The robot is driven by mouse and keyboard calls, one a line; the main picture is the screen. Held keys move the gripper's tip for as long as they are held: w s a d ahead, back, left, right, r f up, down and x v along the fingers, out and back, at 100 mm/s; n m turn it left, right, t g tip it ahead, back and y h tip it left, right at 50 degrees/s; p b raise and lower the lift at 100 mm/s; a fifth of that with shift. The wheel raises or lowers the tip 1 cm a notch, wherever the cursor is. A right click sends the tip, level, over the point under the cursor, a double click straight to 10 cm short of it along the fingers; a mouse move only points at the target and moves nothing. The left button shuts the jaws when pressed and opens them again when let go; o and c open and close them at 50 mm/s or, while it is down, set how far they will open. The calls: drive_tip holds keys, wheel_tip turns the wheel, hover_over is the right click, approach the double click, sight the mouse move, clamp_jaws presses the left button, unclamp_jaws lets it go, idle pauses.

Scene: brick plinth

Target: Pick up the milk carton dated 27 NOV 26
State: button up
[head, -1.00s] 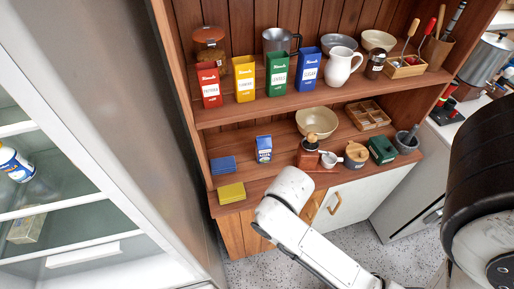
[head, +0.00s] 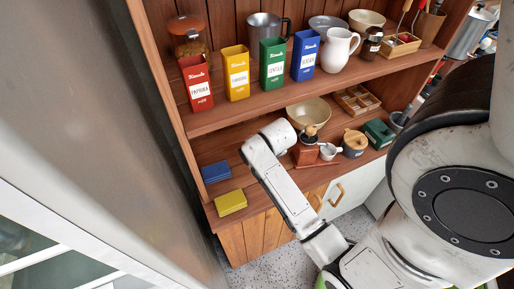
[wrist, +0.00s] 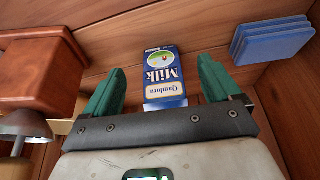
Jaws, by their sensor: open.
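A blue and white milk carton (wrist: 163,75) shows in the wrist view, upside down in the picture, with "Milk" on its face. Its date is too small to read. My gripper (wrist: 161,66) is open and empty, with one green finger on each side of the carton in the picture; whether either touches it I cannot tell. In the head view the carton is hidden behind my white arm, which reaches into the lower shelf.
A blue stack (head: 216,172) and a yellow stack (head: 230,203) lie left of my arm. The wooden grinder (head: 306,152), a bowl (head: 309,113) and small pots stand to the right. Coloured canisters (head: 236,73) line the upper shelf (head: 300,97) above.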

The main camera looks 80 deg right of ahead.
drive_tip(key=w+d, duration=0.1)
drive_tip(key=d, duration=0.1)
drive_tip(key=w+d, duration=0.1)
drive_tip(key=shift+w+d+p, duration=0.3)
drive_tip(key=shift+d+p, duration=0.1)
drive_tip(key=shift+w+d+f, duration=0.15)
drive_tip(key=shift+w+d, duration=0.05)
drive_tip(key=shift+d, duration=0.1)
drive_tip(key=shift+f, duration=0.45)
drive_tip(key=shift+c, duration=0.3)
drive_tip(key=shift+w, duration=0.1)
drive_tip(key=c, duration=1.2)
